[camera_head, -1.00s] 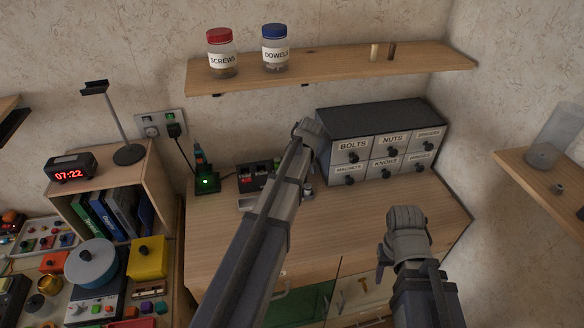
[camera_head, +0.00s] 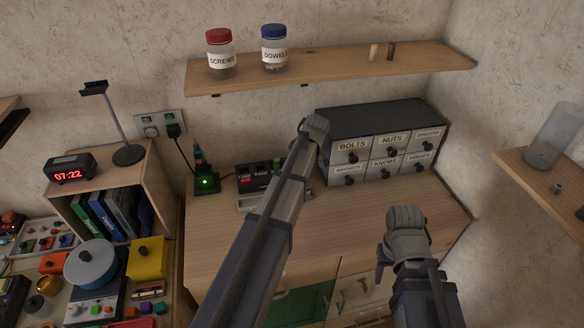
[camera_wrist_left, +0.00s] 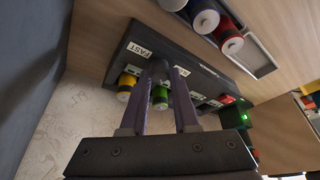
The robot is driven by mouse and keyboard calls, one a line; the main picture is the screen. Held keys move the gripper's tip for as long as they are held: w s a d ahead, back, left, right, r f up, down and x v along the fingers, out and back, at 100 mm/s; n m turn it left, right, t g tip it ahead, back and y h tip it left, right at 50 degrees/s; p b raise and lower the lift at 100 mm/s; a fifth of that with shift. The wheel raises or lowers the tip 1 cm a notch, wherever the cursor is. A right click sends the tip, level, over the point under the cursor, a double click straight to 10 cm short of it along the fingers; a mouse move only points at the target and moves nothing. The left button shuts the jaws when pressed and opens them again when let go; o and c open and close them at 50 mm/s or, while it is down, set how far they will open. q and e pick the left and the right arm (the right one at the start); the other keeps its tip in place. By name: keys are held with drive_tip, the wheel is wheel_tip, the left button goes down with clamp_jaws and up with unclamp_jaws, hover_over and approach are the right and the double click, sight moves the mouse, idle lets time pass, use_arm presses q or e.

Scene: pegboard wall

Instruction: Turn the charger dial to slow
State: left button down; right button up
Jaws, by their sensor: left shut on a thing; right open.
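The charger (camera_head: 262,178) is a dark box at the back of the bench in the head view, partly hidden by my left arm. In the left wrist view the charger (camera_wrist_left: 205,80) is close, with a white FAST label and a second label partly covered. Yellow and green batteries show at its edge. My left gripper (camera_wrist_left: 160,84) has its fingers closed around the dark dial knob (camera_wrist_left: 158,68) between the labels. The dial's pointing direction is unclear. In the head view the left fingers are hidden. My right gripper (camera_head: 405,222) is open, above the bench's right side, away from the charger.
A labelled drawer cabinet (camera_head: 375,118) stands right of the charger. A green-lit device (camera_head: 206,182) is at its left. A tray (camera_wrist_left: 255,58) with red and blue batteries lies beside the charger. A shelf (camera_head: 330,68) with jars hangs above. The bench front is clear.

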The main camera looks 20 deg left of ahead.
use_arm(q)
drive_tip(key=c, duration=0.7)
unclamp_jaws()
drive_tip(key=shift+o, duration=0.2)
drive_tip(key=shift+r, duration=0.15)
drive_tip(key=p+v, duration=0.7)
drive_tip(key=shift+r, duration=0.2)
drive_tip(key=shift+d, duration=0.15)
